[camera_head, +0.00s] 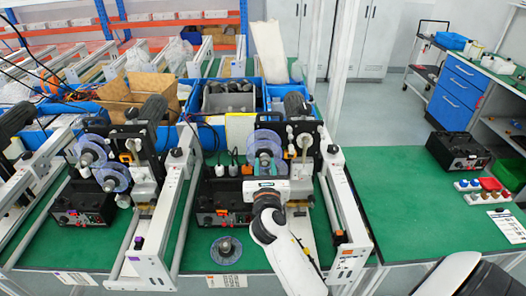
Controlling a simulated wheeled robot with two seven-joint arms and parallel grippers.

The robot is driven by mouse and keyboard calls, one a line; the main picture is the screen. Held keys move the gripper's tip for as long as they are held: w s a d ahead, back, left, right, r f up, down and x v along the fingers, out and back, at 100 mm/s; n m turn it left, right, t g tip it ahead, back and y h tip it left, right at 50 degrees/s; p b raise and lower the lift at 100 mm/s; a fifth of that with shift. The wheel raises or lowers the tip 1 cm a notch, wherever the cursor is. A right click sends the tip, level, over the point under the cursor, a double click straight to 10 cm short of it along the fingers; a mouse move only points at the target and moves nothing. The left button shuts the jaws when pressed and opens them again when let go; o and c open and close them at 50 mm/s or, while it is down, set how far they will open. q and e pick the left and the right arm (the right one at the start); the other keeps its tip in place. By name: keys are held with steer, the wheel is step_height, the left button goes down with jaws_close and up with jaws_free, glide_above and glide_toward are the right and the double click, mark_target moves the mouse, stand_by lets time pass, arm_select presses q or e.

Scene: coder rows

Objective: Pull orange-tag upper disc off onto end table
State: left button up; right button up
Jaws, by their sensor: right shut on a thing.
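An upper disc (265,141), pale blue and translucent, sits on the coder machine in the middle row, at the front of its black plate. Small orange tags show on this machine and on its white rail (340,237). My right gripper (265,168) reaches up from the lower right and is shut at the disc. Its fingers and the disc's lower part overlap, so the exact grip is hidden. The green end table (410,215) lies to the right, with a bare middle. My left gripper is not in view.
Another disc (226,250) lies flat on the green table in front of the machine. Similar discs (90,152) are on the left machine. White rails flank each machine. A black box (459,151) and small coloured parts (487,185) stand at the right.

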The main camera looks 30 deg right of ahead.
mark_target(265, 164)
steer(key=shift+v, duration=1.55)
steer(key=shift+s+a+p, duration=0.25)
steer(key=shift+p, duration=0.05)
steer(key=shift+s, duration=0.1)
steer(key=v, duration=0.3)
steer(key=s+a+f+n+t+y+b, duration=0.2)
steer(key=s+a+f+n+y+b, duration=0.4)
steer(key=s+a+f+y+b, duration=0.3)
steer(key=shift+s+a+t, duration=0.3)
steer(key=shift+s+a, duration=0.6)
steer(key=shift+a, duration=0.15)
